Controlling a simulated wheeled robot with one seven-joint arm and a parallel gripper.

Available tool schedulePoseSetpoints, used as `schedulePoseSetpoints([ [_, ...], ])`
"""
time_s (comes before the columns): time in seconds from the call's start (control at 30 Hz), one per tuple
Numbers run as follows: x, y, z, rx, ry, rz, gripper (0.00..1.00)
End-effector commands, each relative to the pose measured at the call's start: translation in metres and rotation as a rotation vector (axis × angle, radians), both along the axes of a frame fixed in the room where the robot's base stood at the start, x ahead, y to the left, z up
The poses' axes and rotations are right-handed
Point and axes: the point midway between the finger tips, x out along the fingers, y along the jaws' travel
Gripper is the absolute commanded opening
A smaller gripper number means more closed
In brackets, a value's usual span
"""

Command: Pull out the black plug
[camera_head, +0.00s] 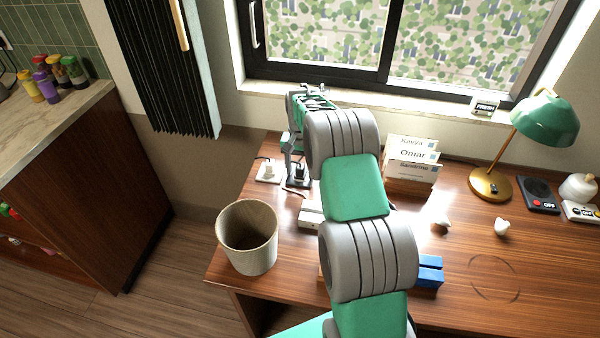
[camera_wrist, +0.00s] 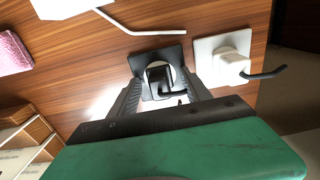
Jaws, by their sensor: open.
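The black plug (camera_wrist: 158,78) sits in a dark square socket plate on the wooden desk, with a short black cord stub bending to the side. In the head view the plug (camera_head: 299,171) shows low beside my gripper (camera_head: 296,162). In the wrist view my gripper (camera_wrist: 162,86) is open, with one finger on each side of the black plug. I cannot tell whether either finger touches it. The plug seems seated in its socket. My gripper's body hides the near side of the plate.
A white plug (camera_wrist: 230,62) in a white plate stands close beside the black one; it also shows in the head view (camera_head: 267,168). A card holder (camera_head: 410,165) and lamp (camera_head: 490,184) are to the right.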

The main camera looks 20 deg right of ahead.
Motion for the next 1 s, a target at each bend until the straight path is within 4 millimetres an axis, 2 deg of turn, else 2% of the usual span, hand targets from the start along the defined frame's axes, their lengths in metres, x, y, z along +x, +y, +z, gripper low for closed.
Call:
schedulePoseSetpoints([
  [0.27, -0.0001, -0.0001, 0.0, 0.0, 0.0, 0.0, 0.56],
  [0.9, -0.0001, -0.0001, 0.0, 0.0, 0.0, 0.0, 0.04],
  [1.0, 0.0, 0.0, 0.0, 0.0, 0.0, 0.0, 0.0],
])
